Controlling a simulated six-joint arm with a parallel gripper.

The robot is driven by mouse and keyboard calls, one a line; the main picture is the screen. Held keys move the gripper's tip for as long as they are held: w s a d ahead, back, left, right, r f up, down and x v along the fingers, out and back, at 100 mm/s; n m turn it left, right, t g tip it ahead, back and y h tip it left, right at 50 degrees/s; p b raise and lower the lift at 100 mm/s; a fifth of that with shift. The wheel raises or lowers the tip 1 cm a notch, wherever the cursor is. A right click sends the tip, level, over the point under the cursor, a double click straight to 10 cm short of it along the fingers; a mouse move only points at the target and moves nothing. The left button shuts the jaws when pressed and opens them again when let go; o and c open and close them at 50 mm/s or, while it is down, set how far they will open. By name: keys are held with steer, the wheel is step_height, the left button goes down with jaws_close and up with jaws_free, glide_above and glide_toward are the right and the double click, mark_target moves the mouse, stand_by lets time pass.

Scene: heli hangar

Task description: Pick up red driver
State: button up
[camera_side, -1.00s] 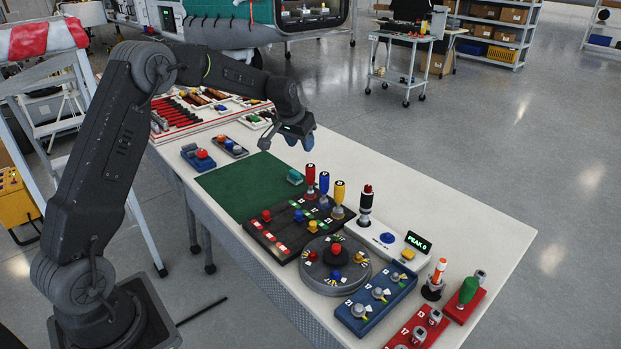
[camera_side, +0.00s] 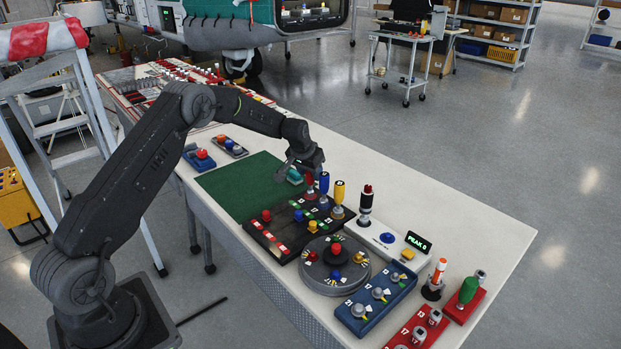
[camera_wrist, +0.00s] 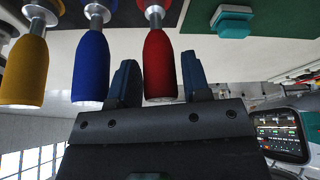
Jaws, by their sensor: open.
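The red driver (camera_wrist: 160,66) stands with its red handle between my gripper's two fingers in the wrist view. In the side view its handle (camera_side: 309,182) is partly hidden by my gripper (camera_side: 298,174). My gripper also shows in the wrist view (camera_wrist: 158,84); its fingers are apart, one on each side of the handle, with a visible gap to the left finger. The driver stands upright in the black rack (camera_side: 284,247). A blue driver (camera_side: 324,185) and a yellow driver (camera_side: 339,192) stand beside it in the row.
A teal block (camera_side: 294,177) lies on the green mat (camera_side: 236,187) close to my gripper. A black and red tool (camera_side: 366,202) stands right of the drivers. A round grey dial plate (camera_side: 312,279) is in front. The table's right back part is clear.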

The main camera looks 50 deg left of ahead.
steer(key=shift+c, duration=0.2)
steer(key=c, duration=0.6)
steer(key=shift+r, duration=0.1)
